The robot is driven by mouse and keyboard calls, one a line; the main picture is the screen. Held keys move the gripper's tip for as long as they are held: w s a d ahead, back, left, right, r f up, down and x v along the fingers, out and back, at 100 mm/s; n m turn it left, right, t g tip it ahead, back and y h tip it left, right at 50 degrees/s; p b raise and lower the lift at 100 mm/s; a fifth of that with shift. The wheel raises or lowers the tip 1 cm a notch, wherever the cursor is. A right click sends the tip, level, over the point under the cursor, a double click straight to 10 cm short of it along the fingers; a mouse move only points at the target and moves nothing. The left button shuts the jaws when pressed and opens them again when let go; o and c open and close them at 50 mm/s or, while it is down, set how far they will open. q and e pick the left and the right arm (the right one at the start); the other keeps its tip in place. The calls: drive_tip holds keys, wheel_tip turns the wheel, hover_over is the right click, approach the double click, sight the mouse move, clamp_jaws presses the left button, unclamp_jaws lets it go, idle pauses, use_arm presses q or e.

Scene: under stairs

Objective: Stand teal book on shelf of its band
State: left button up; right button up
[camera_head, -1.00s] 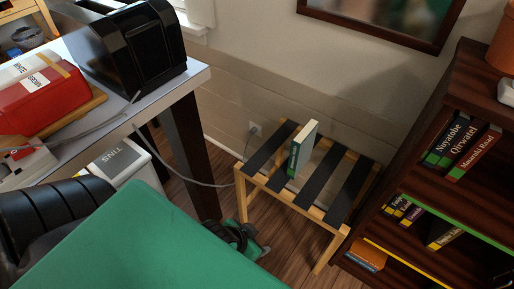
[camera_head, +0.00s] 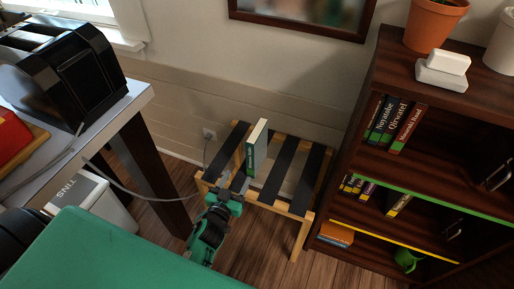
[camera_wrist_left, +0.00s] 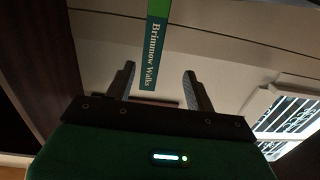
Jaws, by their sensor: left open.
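The teal book (camera_head: 251,160) stands upright on a slatted wooden rack (camera_head: 272,196), its teal spine facing my side. In the left wrist view the book (camera_wrist_left: 155,52) shows a bright green band on its teal spine and white lettering. My left gripper (camera_head: 234,182) is open and empty at the rack's near left edge, just short of the book. In the left wrist view the fingers (camera_wrist_left: 159,70) point toward the book, whose spine lies between them in the picture. The bookcase has a green-edged shelf (camera_head: 440,203) and a yellow-edged shelf (camera_head: 395,243). My right gripper is not in view.
Several books (camera_head: 393,122) stand on the bookcase's upper shelf, and more small ones (camera_head: 398,204) below. A table (camera_head: 110,126) with a black toaster (camera_head: 75,70) is at left.

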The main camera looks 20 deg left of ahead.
sight(250, 161)
use_arm(q)
drive_tip(key=shift+h, duration=0.3)
drive_tip(key=w, duration=0.5)
drive_tip(key=w+d, duration=0.1)
drive_tip(key=w, duration=0.2)
drive_tip(key=shift+w+f, duration=0.1)
drive_tip(key=shift+w, duration=0.25)
drive_tip(key=w, duration=0.3)
drive_tip(key=w+r, duration=0.1)
drive_tip(key=w, duration=0.1)
drive_tip(key=shift+w+d+b, duration=0.15)
drive_tip(key=shift+w+b, duration=0.05)
drive_tip(key=shift+b, duration=0.1)
clamp_jaws()
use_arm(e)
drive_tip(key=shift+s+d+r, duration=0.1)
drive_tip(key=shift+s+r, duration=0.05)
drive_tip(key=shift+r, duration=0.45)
